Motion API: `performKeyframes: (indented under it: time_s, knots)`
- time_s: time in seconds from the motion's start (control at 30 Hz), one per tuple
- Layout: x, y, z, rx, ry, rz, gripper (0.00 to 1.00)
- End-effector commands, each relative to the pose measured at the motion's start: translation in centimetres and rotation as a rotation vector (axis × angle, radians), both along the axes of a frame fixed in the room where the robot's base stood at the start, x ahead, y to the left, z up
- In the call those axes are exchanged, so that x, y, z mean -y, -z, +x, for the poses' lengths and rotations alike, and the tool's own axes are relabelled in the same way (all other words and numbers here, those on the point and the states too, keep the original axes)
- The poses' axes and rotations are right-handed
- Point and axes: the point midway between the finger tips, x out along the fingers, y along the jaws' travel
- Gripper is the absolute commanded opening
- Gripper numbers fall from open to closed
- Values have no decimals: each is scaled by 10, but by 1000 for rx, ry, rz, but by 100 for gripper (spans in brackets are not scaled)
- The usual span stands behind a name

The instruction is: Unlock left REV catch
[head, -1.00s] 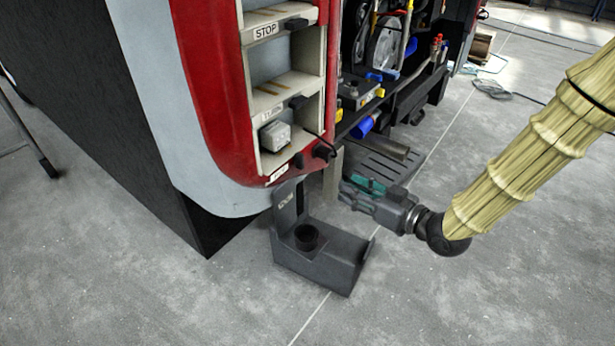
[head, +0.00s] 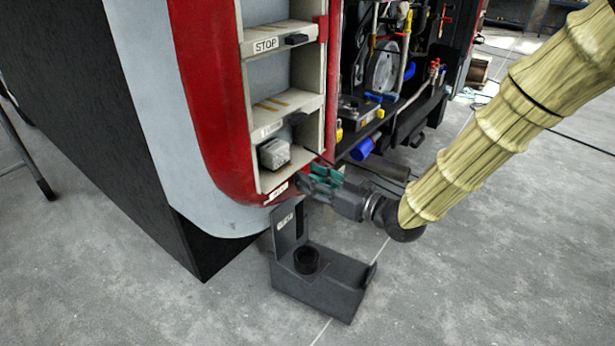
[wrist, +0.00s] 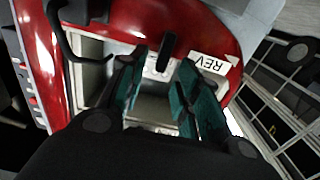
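The white REV label (wrist: 210,66) is on the red coach frame in the wrist view. A small black catch (wrist: 166,50) sticks out just left of it. My gripper (wrist: 162,66) is open, its two teal-padded fingers apart, with the catch between and just beyond the tips. I cannot tell whether either finger touches it. In the head view, my gripper (head: 306,182) is at the lower right corner of the red frame (head: 222,150), beside a small white label (head: 278,192). The catch is hidden there by the gripper.
A dark grey step bracket (head: 322,284) with a black cup stands below my gripper. Pipes and a blue cylinder (head: 362,149) lie behind. A curved black handle (wrist: 62,35) is left of the fingers.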

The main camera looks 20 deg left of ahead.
Motion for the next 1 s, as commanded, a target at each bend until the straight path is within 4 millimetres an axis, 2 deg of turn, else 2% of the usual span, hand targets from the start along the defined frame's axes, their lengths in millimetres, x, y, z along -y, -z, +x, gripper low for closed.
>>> performKeyframes:
  time_s: [0.2, 0.53, 0.73, 1.0]
  knots:
    - [-16, 0, 5, 1, 0, 0, 33]
    - [-18, 0, 6, 0, 0, 0, 33]
    - [-17, 0, 6, 0, 1, 0, 0]
    - [-17, -1, 6, -6, 1, 2, 0]
